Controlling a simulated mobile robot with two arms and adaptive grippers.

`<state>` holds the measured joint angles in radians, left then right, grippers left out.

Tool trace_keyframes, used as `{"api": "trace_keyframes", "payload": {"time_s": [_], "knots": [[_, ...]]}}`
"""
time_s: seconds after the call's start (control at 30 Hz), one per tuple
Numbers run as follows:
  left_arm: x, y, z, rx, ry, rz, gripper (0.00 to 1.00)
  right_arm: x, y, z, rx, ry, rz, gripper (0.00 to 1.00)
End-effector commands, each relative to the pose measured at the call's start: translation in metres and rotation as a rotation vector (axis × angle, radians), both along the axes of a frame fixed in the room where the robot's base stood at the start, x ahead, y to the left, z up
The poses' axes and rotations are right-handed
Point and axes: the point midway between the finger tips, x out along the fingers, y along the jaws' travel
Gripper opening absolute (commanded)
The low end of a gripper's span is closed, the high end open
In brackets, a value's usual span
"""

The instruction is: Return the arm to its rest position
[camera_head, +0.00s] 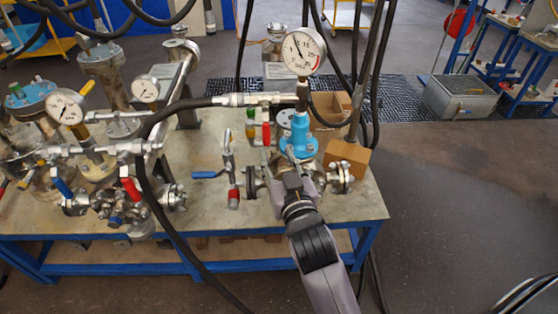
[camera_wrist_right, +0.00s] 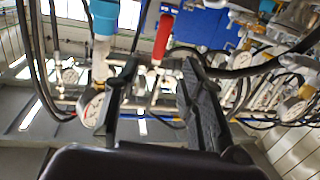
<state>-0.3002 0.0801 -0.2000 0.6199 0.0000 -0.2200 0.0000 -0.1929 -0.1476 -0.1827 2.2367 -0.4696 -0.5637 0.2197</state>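My right arm reaches up from the bottom of the head view. My right gripper (camera_head: 292,180) is at the front of the bench, just below a blue valve body (camera_head: 299,138) with a pressure gauge (camera_head: 303,50) above it. In the right wrist view the two dark fingers of this gripper (camera_wrist_right: 160,72) stand apart with nothing held between them. A red handle (camera_wrist_right: 163,36) shows beyond the fingertips, and the blue fitting (camera_wrist_right: 104,18) and a gauge (camera_wrist_right: 92,108) show to their left. The head view does not show whether the gripper touches the flanged pipework. My left gripper is out of view.
The workbench (camera_head: 352,208) carries flanged vessels, gauges (camera_head: 67,107), a blue-handled valve (camera_head: 210,174) and a cardboard box (camera_head: 346,158). Black hoses (camera_head: 146,185) hang around the valve and the bench front. Open floor (camera_head: 455,210) lies to the right.

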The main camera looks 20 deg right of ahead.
Motion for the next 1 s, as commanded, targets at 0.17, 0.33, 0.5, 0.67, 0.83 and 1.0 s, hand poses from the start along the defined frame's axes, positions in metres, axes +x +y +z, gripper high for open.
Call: {"api": "trace_keyframes", "payload": {"time_s": [0.17, 0.33, 0.5, 0.67, 0.83, 1.0], "knots": [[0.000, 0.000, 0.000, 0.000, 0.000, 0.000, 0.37, -0.007, 0.000, 0.001, 0.000, -0.001, -0.001, 0.37], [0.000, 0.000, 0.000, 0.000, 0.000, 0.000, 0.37, -0.006, 0.000, 0.001, 0.000, -0.001, 0.000, 0.37], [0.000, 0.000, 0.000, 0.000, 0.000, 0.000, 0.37, -0.006, 0.000, 0.001, 0.000, 0.000, 0.000, 0.37], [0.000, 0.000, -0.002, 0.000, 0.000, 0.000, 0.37, -0.004, 0.003, -0.013, -0.005, 0.020, 0.009, 0.37], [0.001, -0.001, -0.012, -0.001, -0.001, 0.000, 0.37, 0.004, 0.021, -0.097, -0.028, 0.148, 0.064, 0.37], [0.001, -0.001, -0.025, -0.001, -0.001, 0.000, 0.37, -0.006, 0.040, -0.227, -0.055, 0.345, 0.140, 0.37]]}}
